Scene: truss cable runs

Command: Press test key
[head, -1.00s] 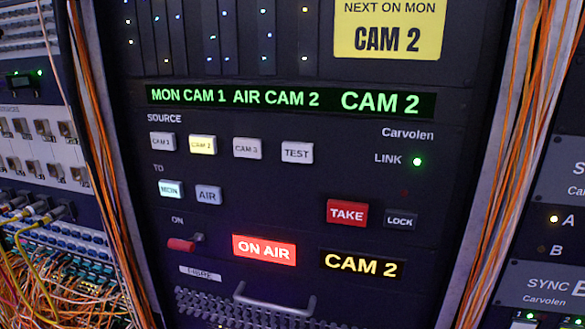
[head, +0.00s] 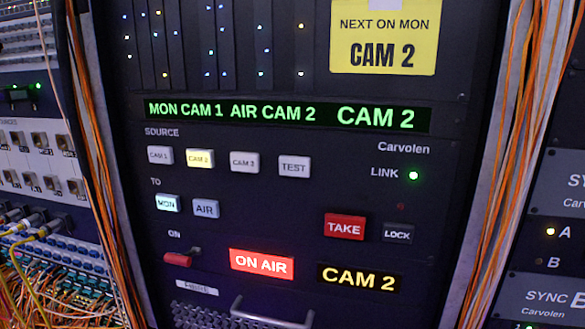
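The TEST key (head: 294,167) is a pale grey, unlit button at the right end of the SOURCE row. To its left are the CAM 3 key (head: 244,162), the CAM 2 key (head: 200,159), lit yellow, and the CAM 1 key (head: 160,156). Below, the MON key (head: 167,203) is lit and the AIR key (head: 206,208) is unlit. The green display (head: 290,114) reads MON CAM 1, AIR CAM 2, CAM 2. Neither of my grippers is in view.
The red TAKE key (head: 345,227), LOCK key (head: 397,233) and a red-tipped toggle (head: 178,260) share the panel. A handle (head: 270,313) sticks out below. Orange cables (head: 515,150) run down both sides. A yellow card (head: 384,37) reads NEXT ON MON CAM 2.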

